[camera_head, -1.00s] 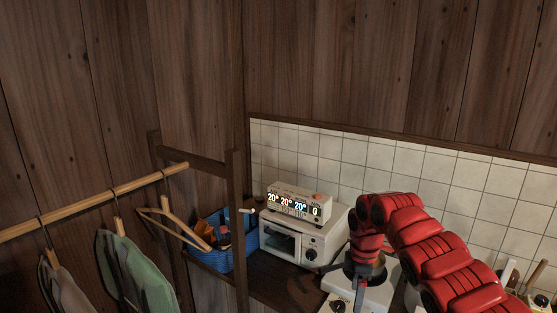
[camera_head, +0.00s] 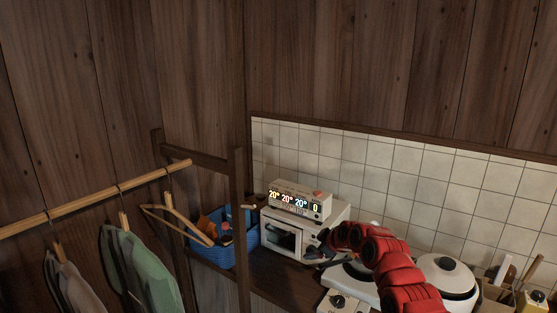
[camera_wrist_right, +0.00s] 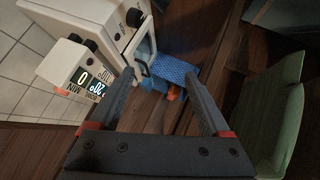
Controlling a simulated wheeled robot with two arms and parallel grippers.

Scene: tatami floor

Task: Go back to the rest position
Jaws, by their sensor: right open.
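My right arm is red and reaches in from the lower right of the head view. Its gripper (camera_head: 316,256) is small and dark there, in front of the white toaster oven (camera_head: 283,238). In the right wrist view the gripper (camera_wrist_right: 160,78) has its two dark fingers wide apart with nothing between them. The toaster oven (camera_wrist_right: 95,22) lies to the left of the fingers, with its door side facing them. I cannot tell whether a finger touches it. My left gripper is not in view.
A clock-like display box (camera_head: 300,200) sits on the oven. A blue basket (camera_head: 245,237) with items stands left of it. A clothes rail (camera_head: 90,200) holds hangers and garments, including a green one (camera_head: 150,268). A lidded white pot (camera_head: 447,275) stands to the right.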

